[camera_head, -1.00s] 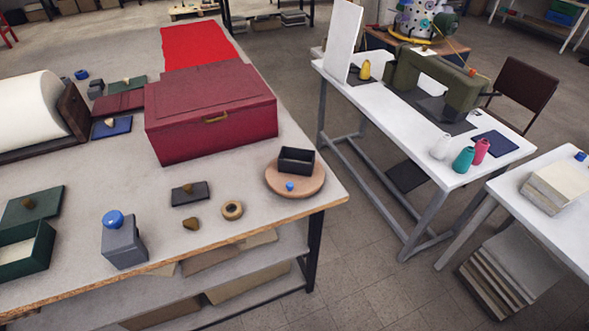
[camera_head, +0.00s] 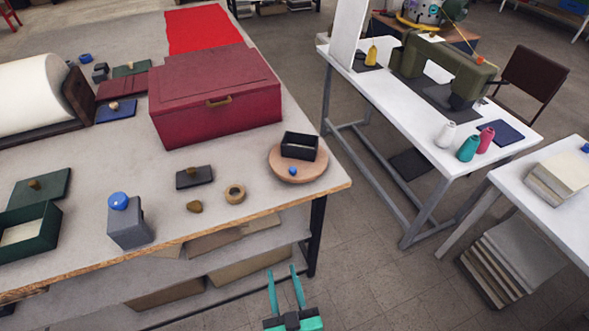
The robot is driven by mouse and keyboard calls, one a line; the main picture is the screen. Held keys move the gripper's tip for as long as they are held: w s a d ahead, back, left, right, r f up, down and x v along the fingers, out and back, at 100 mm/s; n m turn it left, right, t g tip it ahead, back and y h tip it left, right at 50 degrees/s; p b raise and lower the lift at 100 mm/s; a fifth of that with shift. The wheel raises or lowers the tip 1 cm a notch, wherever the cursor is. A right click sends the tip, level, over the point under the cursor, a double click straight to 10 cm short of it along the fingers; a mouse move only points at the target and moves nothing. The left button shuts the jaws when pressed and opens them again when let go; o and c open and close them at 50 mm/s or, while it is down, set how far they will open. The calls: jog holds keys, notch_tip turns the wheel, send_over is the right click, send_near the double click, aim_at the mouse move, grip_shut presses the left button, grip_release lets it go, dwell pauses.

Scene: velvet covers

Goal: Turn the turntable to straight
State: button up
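The turntable (camera_head: 284,172) is a round, light wooden disc near the front right corner of the grey table. A small open black box (camera_head: 299,146) sits on it toward the back, turned at a slight angle. A small blue knob (camera_head: 292,170) shows at the front of the disc. My gripper (camera_head: 284,272) is at the bottom of the view, with two teal fingers pointing up the picture. The fingers are apart with nothing between them. It is in front of the table's front edge and touches nothing on the table.
A large red box (camera_head: 215,108) stands behind and left of the turntable. A wooden ring (camera_head: 235,194), a dark lid with a knob (camera_head: 194,178) and a grey block with a blue knob (camera_head: 127,228) lie left. A white sewing table (camera_head: 470,143) stands right across a floor gap.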

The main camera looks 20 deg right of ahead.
jog(key=w+d+r, duration=0.4)
jog(key=w+d, duration=0.1)
jog(key=w, duration=0.3)
jog(key=m+t+h, duration=0.1)
send_near(294, 171)
jog(key=w, duration=0.6)
jog(key=w+d, duration=0.1)
jog(key=w, duration=0.2)
jog(key=shift+w+f, duration=0.1)
jog(key=shift+w, duration=0.2)
jog(key=shift+w+d, duration=0.1)
jog(key=shift+w, duration=0.2)
jog(key=shift+w+d, duration=0.2)
jog(key=shift+d, duration=0.4)
jog(key=shift+a, duration=0.15)
